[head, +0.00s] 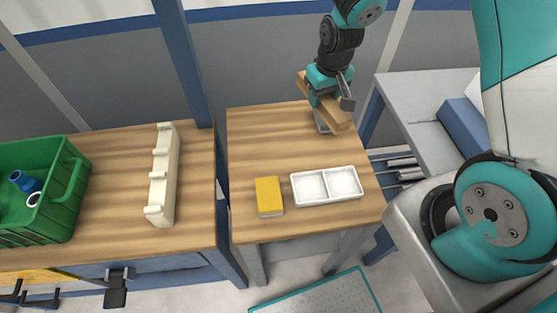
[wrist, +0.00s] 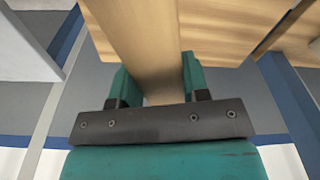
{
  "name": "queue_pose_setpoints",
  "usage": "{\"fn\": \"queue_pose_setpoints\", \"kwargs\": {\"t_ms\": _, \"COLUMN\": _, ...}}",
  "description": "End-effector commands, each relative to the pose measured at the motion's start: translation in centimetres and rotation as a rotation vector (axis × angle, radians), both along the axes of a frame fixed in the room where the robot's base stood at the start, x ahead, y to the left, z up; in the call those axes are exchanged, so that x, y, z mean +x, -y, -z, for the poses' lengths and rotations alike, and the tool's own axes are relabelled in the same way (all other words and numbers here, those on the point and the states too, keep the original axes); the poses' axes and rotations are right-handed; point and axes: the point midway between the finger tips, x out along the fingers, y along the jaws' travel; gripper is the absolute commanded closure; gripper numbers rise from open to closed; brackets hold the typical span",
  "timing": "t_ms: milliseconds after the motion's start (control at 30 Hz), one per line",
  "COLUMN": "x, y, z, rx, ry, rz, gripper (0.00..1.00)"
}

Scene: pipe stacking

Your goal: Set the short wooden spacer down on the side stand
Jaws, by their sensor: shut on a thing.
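The short wooden spacer (head: 333,114) is a light brown block at the back right of the small wooden side stand (head: 258,137). My gripper (head: 328,92) is shut on it. In the wrist view the spacer (wrist: 138,45) runs between the two teal fingers of my gripper (wrist: 154,78), with the stand's top (wrist: 220,28) beyond it. The spacer looks tilted in the head view. A grey piece shows just under it. I cannot tell whether the spacer touches the stand.
A yellow box (head: 269,197) and a white two-part tray (head: 326,186) sit at the stand's front. A left table (head: 197,185) holds a cream notched rack (head: 162,175) and a green crate (head: 66,205). A grey bench (head: 425,120) stands at right. The stand's middle and back left are clear.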

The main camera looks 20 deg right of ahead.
Motion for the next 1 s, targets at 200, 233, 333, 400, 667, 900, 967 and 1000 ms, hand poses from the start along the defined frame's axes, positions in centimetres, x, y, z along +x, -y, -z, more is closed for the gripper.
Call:
{"fn": "queue_pose_setpoints", "kwargs": {"t_ms": 200, "x": 1.4, "y": -4.1, "z": -0.4, "rx": 0.008, "ry": 0.008, "rz": -0.307, "gripper": 0.85}}
{"fn": "queue_pose_setpoints", "kwargs": {"t_ms": 233, "x": 1.4, "y": -4.7, "z": -0.8, "rx": 0.009, "ry": 0.008, "rz": -0.357, "gripper": 0.85}}
{"fn": "queue_pose_setpoints", "kwargs": {"t_ms": 333, "x": 1.2, "y": -6.6, "z": -2.0, "rx": 0.009, "ry": 0.008, "rz": -0.521, "gripper": 0.85}}
{"fn": "queue_pose_setpoints", "kwargs": {"t_ms": 400, "x": 0.9, "y": -7.7, "z": -2.9, "rx": 0.008, "ry": 0.009, "rz": -0.623, "gripper": 0.85}}
{"fn": "queue_pose_setpoints", "kwargs": {"t_ms": 667, "x": -0.7, "y": -9.9, "z": -5.4, "rx": 0.0, "ry": 0.006, "rz": -0.868, "gripper": 0.85}}
{"fn": "queue_pose_setpoints", "kwargs": {"t_ms": 900, "x": -1.1, "y": -10.2, "z": -2.9, "rx": 0.001, "ry": -0.004, "rz": -0.905, "gripper": 0.85}}
{"fn": "queue_pose_setpoints", "kwargs": {"t_ms": 967, "x": -1.1, "y": -10.2, "z": -1.2, "rx": 0.001, "ry": -0.005, "rz": -0.904, "gripper": 0.85}}
{"fn": "queue_pose_setpoints", "kwargs": {"t_ms": 1000, "x": -1.1, "y": -10.2, "z": 0.0, "rx": 0.001, "ry": -0.005, "rz": -0.904, "gripper": 0.85}}
